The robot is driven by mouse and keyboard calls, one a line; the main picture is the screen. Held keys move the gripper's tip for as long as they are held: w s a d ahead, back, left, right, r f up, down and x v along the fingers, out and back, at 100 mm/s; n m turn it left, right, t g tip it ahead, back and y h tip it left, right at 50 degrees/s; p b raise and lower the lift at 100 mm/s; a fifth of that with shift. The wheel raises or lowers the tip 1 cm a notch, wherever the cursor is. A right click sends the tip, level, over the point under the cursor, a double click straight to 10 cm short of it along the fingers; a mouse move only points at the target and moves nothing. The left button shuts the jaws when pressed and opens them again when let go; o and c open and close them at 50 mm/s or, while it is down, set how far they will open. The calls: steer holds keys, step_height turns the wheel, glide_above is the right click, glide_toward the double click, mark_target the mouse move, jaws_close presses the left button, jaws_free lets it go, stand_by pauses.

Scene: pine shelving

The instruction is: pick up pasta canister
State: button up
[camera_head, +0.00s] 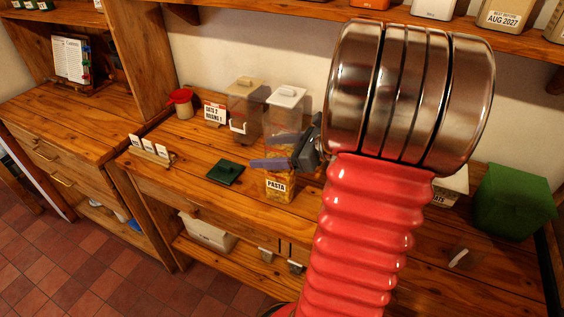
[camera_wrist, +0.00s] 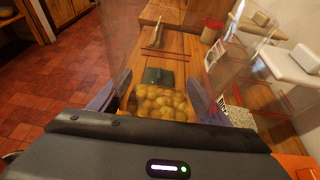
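The pasta canister is a tall clear box with a white lid (camera_head: 287,96), yellow pasta and a PASTA label (camera_head: 277,186). It stands upright on the wooden counter in the head view. My gripper (camera_head: 279,150) reaches it from the right, its two grey fingers apart, one on each side of the canister's middle. In the wrist view the pasta (camera_wrist: 160,102) shows through the clear wall, between the spread fingers of my gripper (camera_wrist: 150,95). Finger contact with the walls is not clear.
A beige-lidded canister (camera_head: 244,90) stands close behind left. A green square lid (camera_head: 225,172), a card holder (camera_head: 150,150), a red-topped jar (camera_head: 182,102) and a sign (camera_head: 215,113) are on the counter. A green bin (camera_head: 511,202) is at right. A shelf runs above.

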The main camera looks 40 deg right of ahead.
steer(key=c, duration=1.2)
